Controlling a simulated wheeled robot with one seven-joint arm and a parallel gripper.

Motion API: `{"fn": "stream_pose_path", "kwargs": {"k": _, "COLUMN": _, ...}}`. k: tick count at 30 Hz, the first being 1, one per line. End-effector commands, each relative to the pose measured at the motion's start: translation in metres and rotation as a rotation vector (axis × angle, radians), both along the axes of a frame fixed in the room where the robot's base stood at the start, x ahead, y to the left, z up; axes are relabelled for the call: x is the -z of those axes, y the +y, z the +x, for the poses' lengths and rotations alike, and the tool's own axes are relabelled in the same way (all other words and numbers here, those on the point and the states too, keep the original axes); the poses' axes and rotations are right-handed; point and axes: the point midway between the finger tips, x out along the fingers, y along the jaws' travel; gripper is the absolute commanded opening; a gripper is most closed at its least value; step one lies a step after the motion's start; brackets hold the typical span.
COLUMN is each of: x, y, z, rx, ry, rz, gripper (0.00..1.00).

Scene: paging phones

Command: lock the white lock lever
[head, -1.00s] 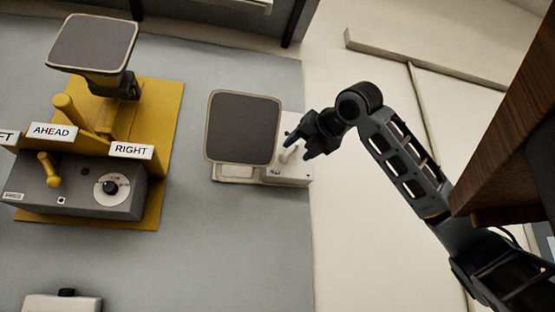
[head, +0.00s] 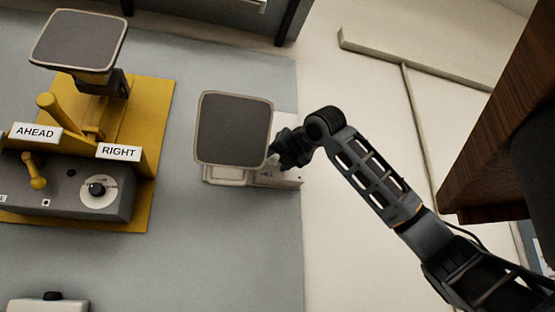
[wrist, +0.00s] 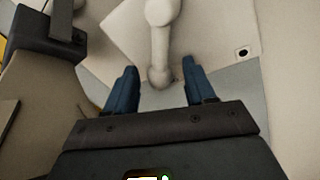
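The white lock lever (wrist: 161,45) shows in the wrist view, with a rounded knob at its near end and a larger round end at the top. It rises from a pale unit, whose base shows in the head view (head: 288,181) beside a dark grey pad. My gripper (wrist: 160,68) is open, its two blue fingers apart on either side of the lever's near knob. No contact with the knob is clear. In the head view my gripper (head: 277,156) is at the right edge of the pad and hides the lever.
The dark pad (head: 234,129) stands just left of my gripper. Farther left is a yellow stand (head: 150,125) with AHEAD and RIGHT signs and a grey control box (head: 70,190). A brown wooden piece (head: 490,150) is at the right. Pale floor lies beyond the grey surface.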

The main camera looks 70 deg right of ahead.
Motion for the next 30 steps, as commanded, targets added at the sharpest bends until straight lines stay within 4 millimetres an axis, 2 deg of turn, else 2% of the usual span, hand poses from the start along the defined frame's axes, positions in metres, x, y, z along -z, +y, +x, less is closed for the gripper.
{"fn": "stream_pose_path", "kwargs": {"k": 2, "x": 0.0001, "y": 0.0001, "z": -0.0001, "rx": 0.000, "ry": 0.000, "rz": 0.000, "gripper": 0.47}}
{"fn": "stream_pose_path", "kwargs": {"k": 17, "x": 0.0000, "y": 0.0002, "z": -0.0002, "rx": 0.000, "ry": 0.000, "rz": 0.000, "gripper": 0.00}}
{"fn": "stream_pose_path", "kwargs": {"k": 30, "x": -0.0001, "y": 0.0016, "z": -0.0032, "rx": 0.000, "ry": 0.008, "rz": -0.007, "gripper": 0.00}}
